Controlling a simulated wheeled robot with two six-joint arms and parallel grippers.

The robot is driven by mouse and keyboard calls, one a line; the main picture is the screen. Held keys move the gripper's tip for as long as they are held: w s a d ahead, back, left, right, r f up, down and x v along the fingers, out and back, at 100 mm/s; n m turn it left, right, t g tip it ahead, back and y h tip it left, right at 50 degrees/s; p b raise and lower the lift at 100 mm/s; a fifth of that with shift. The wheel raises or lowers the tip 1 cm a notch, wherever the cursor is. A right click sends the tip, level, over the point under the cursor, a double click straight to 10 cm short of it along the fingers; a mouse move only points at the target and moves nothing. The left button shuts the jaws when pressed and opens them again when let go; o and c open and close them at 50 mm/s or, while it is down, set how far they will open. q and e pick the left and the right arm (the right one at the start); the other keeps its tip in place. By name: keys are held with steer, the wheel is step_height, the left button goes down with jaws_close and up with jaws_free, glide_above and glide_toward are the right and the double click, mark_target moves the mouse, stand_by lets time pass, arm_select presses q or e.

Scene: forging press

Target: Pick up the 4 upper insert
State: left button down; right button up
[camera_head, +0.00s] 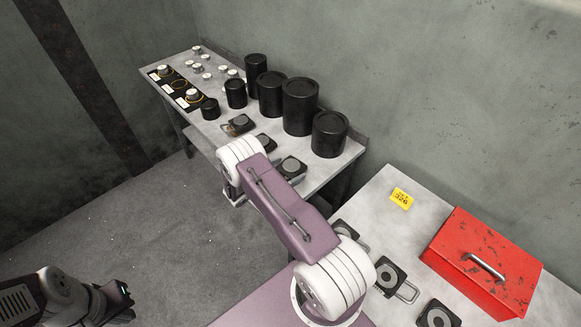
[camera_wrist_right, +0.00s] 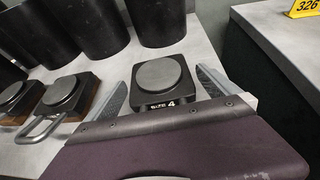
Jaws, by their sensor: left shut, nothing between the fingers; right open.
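The insert marked 4 (camera_wrist_right: 158,78) is a dark square block with a round grey top. My right gripper (camera_wrist_right: 161,88) is open in the right wrist view, with one finger on each side of the block. I cannot tell whether either finger touches it. In the head view my arm hides most of that gripper. My left gripper (camera_head: 122,300) is shut and empty at lower left, away from the benches.
Two similar inserts (camera_wrist_right: 64,94) lie left of the insert marked 4, one with a loop handle. Tall black cylinders (camera_head: 300,105) stand behind. The right bench holds a red toolbox (camera_head: 480,262), a yellow 326 tag (camera_head: 401,198) and more handled inserts (camera_head: 389,276).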

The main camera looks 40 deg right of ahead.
mark_target(289, 168)
steer(key=shift+w+d+f, duration=0.1)
steer(key=c, duration=2)
steer(key=shift+r, duration=0.2)
steer(key=shift+r, duration=0.1)
steer(key=shift+r, duration=0.65)
steer(key=r, duration=0.2)
steer(key=shift+s+d+r+b, duration=0.15)
steer(key=shift+s+r+b, duration=0.1)
steer(key=shift+r+b, duration=0.15)
steer(key=s+d+r+b, duration=0.1)
steer(key=s+d+r, duration=0.5)
steer(key=s, duration=0.3)
steer(key=shift+s+r+b, duration=0.15)
steer(key=shift+r+b, duration=0.15)
steer(key=shift+b, duration=0.05)
